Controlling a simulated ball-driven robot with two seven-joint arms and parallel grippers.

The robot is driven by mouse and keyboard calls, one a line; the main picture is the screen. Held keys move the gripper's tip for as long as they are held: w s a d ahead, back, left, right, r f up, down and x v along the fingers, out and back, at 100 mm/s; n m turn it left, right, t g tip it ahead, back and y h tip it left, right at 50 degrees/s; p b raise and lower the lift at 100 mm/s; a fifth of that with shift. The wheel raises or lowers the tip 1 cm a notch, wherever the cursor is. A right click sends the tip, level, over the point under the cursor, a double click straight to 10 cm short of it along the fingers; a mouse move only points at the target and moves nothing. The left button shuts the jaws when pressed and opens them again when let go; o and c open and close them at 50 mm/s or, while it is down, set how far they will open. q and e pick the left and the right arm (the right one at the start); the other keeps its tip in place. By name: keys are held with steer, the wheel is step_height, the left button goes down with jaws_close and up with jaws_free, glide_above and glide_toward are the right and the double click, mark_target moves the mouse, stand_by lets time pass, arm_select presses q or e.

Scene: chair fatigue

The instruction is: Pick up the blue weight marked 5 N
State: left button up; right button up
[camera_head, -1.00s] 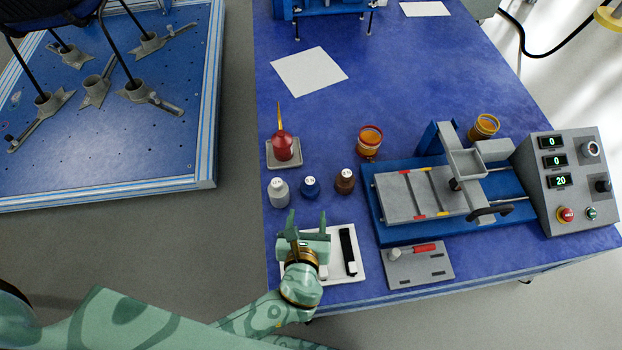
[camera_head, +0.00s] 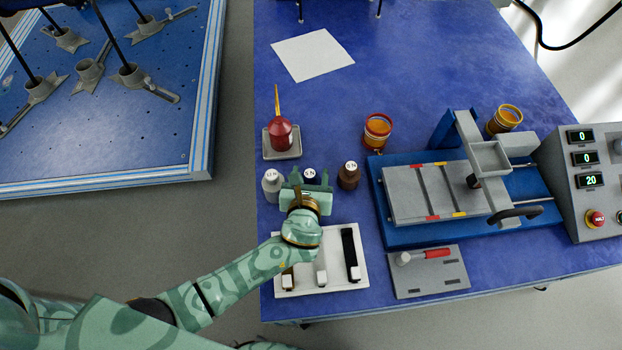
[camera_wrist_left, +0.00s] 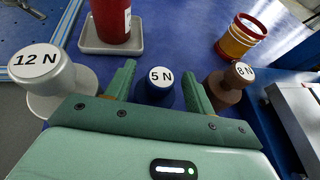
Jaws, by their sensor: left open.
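The blue weight marked 5 N (camera_head: 310,175) stands upright on the blue table, partly hidden behind my left gripper in the head view. In the left wrist view the blue weight (camera_wrist_left: 159,88) sits between the two green fingers, its label facing up. My left gripper (camera_head: 309,179) is open, with a finger on either side of the weight; whether they touch it I cannot tell. A silver weight marked 12 N (camera_wrist_left: 50,80) stands to the left and a brown weight marked 8 N (camera_wrist_left: 228,85) to the right. My right gripper is not in view.
A red oil can (camera_head: 281,134) stands on a grey tray (camera_head: 270,152) behind the weights. A white tray (camera_head: 340,285) with slots lies in front. A blue and grey test fixture (camera_head: 440,238) stands to the right. A red-orange cup (camera_head: 377,131) is behind the brown weight.

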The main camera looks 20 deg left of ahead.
arm_select(q)
steer(key=shift+w, duration=0.2)
jaws_close()
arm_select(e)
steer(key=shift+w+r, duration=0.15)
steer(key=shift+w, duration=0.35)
arm_select(q)
steer(key=shift+r, duration=0.1)
